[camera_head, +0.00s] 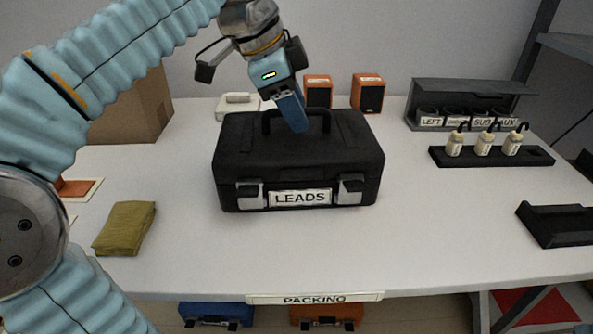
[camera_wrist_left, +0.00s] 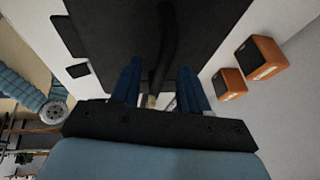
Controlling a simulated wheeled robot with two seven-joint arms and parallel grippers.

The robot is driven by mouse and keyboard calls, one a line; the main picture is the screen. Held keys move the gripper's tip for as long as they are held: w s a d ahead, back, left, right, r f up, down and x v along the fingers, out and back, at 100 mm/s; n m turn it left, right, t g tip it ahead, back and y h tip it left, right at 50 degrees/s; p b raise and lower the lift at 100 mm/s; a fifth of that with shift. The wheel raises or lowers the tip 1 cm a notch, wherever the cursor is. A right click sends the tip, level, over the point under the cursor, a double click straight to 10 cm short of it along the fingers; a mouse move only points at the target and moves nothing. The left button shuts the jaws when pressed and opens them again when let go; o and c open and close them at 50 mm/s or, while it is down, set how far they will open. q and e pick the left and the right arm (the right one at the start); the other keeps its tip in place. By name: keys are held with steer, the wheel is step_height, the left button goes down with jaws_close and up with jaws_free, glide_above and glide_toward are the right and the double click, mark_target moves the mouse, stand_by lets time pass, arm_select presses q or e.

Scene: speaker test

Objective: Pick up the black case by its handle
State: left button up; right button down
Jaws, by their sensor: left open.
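The black case (camera_head: 240,155) stands closed on the white table, with a "LEADS" label (camera_head: 300,198) and two grey latches on its front. Its handle (camera_head: 267,119) stands up from the lid, partly hidden behind my left gripper (camera_head: 299,122) in the head view. My left gripper comes down from above over the middle of the case. In the left wrist view, the blue fingers of the open gripper (camera_wrist_left: 160,78) are apart. The dark handle (camera_wrist_left: 167,40) runs between them against the black lid (camera_wrist_left: 115,30). I cannot tell whether either finger touches it. My right gripper is not in view.
Two orange speakers (camera_head: 368,93) and a white device (camera_head: 237,105) stand behind the case. A folded olive cloth (camera_head: 125,228) lies to the left, with a cardboard box (camera_head: 140,110) behind. A black rack (camera_head: 490,158) with white bottles is at right. The table front is clear.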

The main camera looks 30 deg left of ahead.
arm_select(q)
jaws_close()
stand_by(1.2)
steer(key=shift+r, duration=0.1)
